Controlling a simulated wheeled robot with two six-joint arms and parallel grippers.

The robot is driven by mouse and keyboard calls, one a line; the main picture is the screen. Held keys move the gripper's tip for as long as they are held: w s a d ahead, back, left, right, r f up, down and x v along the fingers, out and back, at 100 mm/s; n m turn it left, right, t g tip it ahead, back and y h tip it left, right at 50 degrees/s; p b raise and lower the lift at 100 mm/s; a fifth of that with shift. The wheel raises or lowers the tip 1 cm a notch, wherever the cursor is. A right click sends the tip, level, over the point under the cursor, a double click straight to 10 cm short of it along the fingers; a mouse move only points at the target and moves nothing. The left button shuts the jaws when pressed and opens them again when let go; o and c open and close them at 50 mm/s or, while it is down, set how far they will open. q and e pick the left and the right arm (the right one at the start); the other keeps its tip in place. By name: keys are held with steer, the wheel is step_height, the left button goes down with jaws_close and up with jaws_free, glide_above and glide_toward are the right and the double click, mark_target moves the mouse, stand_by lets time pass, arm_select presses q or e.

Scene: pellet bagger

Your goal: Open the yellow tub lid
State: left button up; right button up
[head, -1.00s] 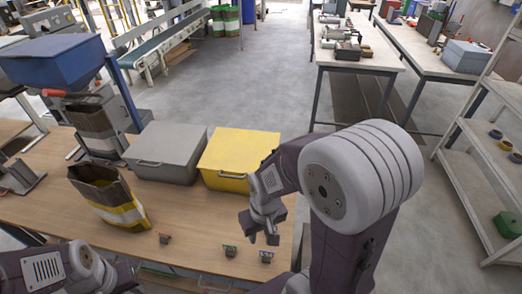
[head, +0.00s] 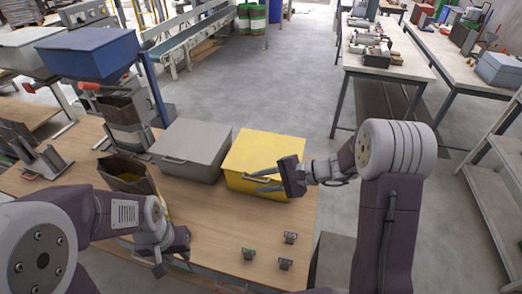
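The yellow tub (head: 265,150) stands on the wooden table with its lid down, beside a grey tub. My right gripper (head: 256,182) is at the tub's front face, near the lid's front edge. Its two fingers point left and are spread apart, with nothing seen between them. They partly cover the tub's front handle, and I cannot tell whether they touch it. My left gripper (head: 172,261) is low over the front of the table, left of the yellow tub and apart from it. Its fingers are too unclear to tell open from shut.
The grey lidded tub (head: 190,146) stands close on the left. An open brown and yellow bag (head: 128,176) is left of that. Three small clip-like items (head: 248,253) lie on the front right of the table (head: 213,222).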

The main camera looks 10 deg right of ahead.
steer(key=w+d+m+t, duration=0.5)
steer(key=w+d+t, duration=0.15)
steer(key=w, duration=0.35)
steer(key=p+x, duration=0.2)
steer(key=x, duration=0.6)
steer(key=shift+a+g+p, duration=0.25)
steer(key=shift+g+p, duration=0.1)
steer(key=shift+w, duration=0.15)
jaws_close()
jaws_free()
steer(key=shift+d, duration=0.1)
